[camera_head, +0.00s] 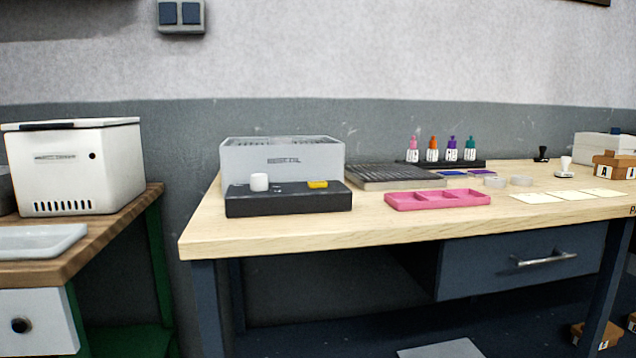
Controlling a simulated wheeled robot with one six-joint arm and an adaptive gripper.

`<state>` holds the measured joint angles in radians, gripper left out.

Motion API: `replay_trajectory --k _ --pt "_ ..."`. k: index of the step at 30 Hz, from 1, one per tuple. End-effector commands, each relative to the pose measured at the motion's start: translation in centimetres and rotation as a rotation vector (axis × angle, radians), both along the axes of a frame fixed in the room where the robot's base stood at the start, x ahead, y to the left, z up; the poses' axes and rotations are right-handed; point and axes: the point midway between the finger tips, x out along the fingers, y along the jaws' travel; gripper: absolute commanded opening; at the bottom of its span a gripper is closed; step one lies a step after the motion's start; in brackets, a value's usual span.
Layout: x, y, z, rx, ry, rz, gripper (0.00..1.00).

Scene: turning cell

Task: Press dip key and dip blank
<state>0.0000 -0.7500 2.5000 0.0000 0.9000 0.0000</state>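A low dark control box (288,204) sits at the front left of the light wooden bench. On its top are a white rounded knob or button (259,182) and a flat yellow key (318,184). I cannot read any label that marks one as the dip key. A grey rectangular tank (283,160) with a label on its front stands right behind the box. Its inside is hidden from this low angle. I cannot pick out the blank. My gripper is not in view.
The wooden bench (300,231) also bears a pink divided tray (437,200), a dark ribbed rack (388,175), several dropper bottles (433,150) and pale cards (536,198). A white lidded box (75,166) stands on a separate left table. A gap separates the tables.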

Motion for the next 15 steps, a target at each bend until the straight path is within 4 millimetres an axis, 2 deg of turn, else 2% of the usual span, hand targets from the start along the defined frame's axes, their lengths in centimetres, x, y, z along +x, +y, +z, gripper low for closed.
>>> replay_trajectory --k 1,2,15 --pt "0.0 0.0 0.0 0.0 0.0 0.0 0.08" --pt "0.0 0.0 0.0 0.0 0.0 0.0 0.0" --pt "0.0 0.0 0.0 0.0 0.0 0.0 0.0"
